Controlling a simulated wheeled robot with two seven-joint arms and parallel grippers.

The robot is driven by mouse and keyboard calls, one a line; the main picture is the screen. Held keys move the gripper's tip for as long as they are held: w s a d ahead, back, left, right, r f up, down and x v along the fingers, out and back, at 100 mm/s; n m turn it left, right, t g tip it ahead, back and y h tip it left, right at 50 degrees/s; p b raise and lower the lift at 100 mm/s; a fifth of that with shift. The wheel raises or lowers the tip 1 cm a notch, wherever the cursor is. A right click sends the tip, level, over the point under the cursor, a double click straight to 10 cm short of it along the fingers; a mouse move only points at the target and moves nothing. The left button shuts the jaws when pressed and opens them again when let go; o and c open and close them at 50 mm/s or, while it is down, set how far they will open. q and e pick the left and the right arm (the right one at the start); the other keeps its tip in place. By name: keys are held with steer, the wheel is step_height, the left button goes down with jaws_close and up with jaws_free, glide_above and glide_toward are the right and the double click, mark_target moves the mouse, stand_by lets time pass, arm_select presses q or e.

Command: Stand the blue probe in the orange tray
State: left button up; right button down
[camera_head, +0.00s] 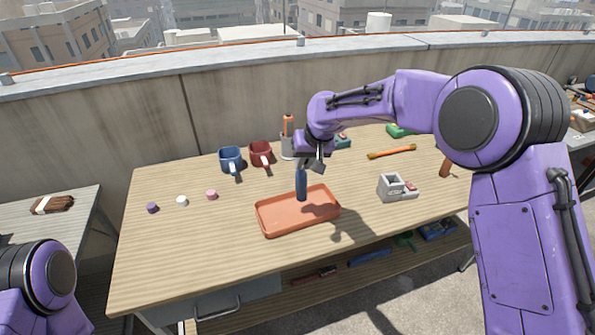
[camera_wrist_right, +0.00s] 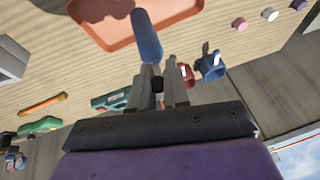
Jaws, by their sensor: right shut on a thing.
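The blue probe (camera_head: 301,185) hangs near upright from my right gripper (camera_head: 313,168), over the back part of the orange tray (camera_head: 277,228). I cannot tell whether its lower end touches the tray floor. In the right wrist view, the gripper (camera_wrist_right: 158,80) is shut on the probe's narrow dark end. The thick blue body of the probe (camera_wrist_right: 147,38) points away from the jaws towards the tray (camera_wrist_right: 105,22). The tray is shallow, with a low rim, and looks empty. My left gripper is out of view; only part of that arm shows at the lower left.
Small caps (camera_head: 182,201) lie to the left. The bench's front left is clear.

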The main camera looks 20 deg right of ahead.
mark_target(299, 173)
steer(key=shift+w+a+f, duration=0.15)
steer(key=shift+w+f, duration=0.3)
steer(key=shift+f, duration=0.05)
steer(key=shift+w+a+f, duration=0.15)
steer(key=shift+w+f, duration=0.25)
steer(key=shift+f, duration=0.1)
step_height(299, 173, down, 3)
steer(key=shift+a+f+p, duration=0.1)
steer(key=shift+a+p, duration=0.05)
steer(key=shift+p, duration=0.65)
steer(key=shift+w+f, duration=0.15)
steer(key=shift+f, duration=0.15)
steer(key=c, duration=1.1)
jaws_free()
steer(key=shift+f, duration=0.1)
steer(key=shift+o, duration=0.2)
steer(key=b+v, duration=0.1)
steer(key=v, duration=1.1)
steer(key=shift+s, duration=0.2)
